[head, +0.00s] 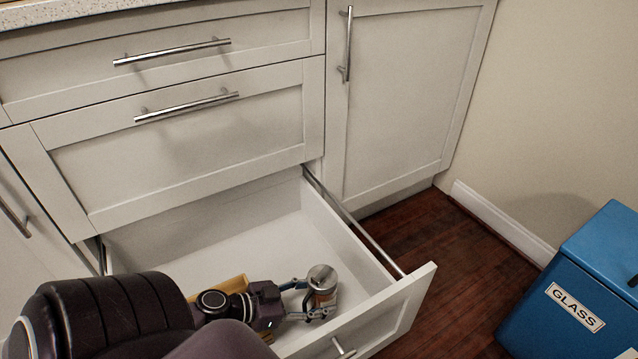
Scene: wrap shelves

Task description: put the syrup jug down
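The syrup jug (323,277) shows as a small cylinder with a shiny metal top and an amber and pale side. It is upright inside the open bottom drawer (200,257), near its front right corner. My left gripper (311,299) reaches in from the lower left, with its fingers around the jug's left and near sides. It appears shut on the jug. I cannot tell whether the jug's base touches the drawer floor. My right gripper is not in view.
A yellow-orange thing (232,284) shows partly behind my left wrist. The drawer floor behind it looks clear. Shut drawers (180,150) are above, and a shut cabinet door (405,100) is to the right. A blue bin labelled GLASS (575,290) stands on the wooden floor at right.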

